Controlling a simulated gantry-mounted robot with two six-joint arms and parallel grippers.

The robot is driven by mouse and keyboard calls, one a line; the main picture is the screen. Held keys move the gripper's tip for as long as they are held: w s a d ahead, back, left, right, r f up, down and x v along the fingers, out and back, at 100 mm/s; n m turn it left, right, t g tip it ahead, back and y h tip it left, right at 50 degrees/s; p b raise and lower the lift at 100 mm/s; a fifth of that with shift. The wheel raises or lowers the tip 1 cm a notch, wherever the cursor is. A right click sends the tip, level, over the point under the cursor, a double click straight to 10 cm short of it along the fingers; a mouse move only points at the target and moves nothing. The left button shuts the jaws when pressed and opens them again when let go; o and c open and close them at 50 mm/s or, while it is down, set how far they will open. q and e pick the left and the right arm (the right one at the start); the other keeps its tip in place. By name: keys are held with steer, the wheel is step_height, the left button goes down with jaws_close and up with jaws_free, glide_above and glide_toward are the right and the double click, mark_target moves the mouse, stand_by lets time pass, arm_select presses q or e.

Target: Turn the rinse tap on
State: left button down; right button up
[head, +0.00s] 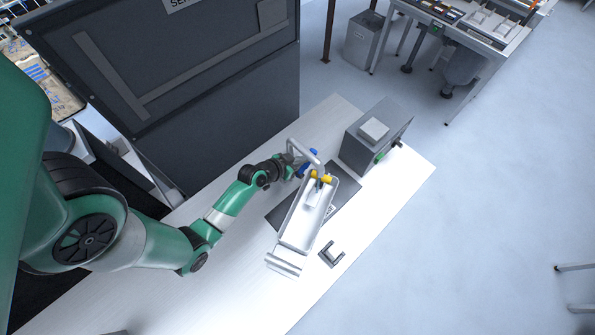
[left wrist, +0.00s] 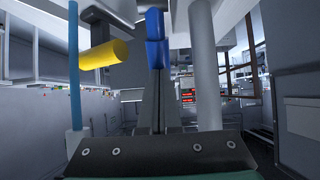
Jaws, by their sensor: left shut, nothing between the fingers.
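The rinse tap is a grey curved pipe (head: 312,156) over the narrow light-grey trough. It shows as a pale upright pipe (left wrist: 205,65) in the left wrist view. A yellow handle (head: 327,179) is at the tap, and a yellow cylinder (left wrist: 101,55) on a dark stem shows in the wrist view. My left gripper (head: 309,155) has blue fingertips (left wrist: 156,38), shut and empty, beside the pipe, with the yellow cylinder to their left. A thin blue upright column (left wrist: 74,65) stands further left; I cannot tell whether it is water. My right gripper is out of view.
The trough (head: 284,261) stands on a dark mat (head: 347,193) on the white bench. A grey box with a green button (head: 379,157) stands to the right. A small dark bracket (head: 331,254) lies in front. A tall dark cabinet (head: 210,90) stands behind the arm.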

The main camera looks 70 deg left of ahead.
arm_select(q)
steer(key=shift+w+a+f, duration=0.1)
steer(key=shift+w, duration=0.05)
stand_by(0.5)
steer(key=shift+r+p, duration=0.5)
steer(key=p+v, duration=0.2)
steer(key=v, duration=1.1)
steer(key=shift+r, duration=0.4)
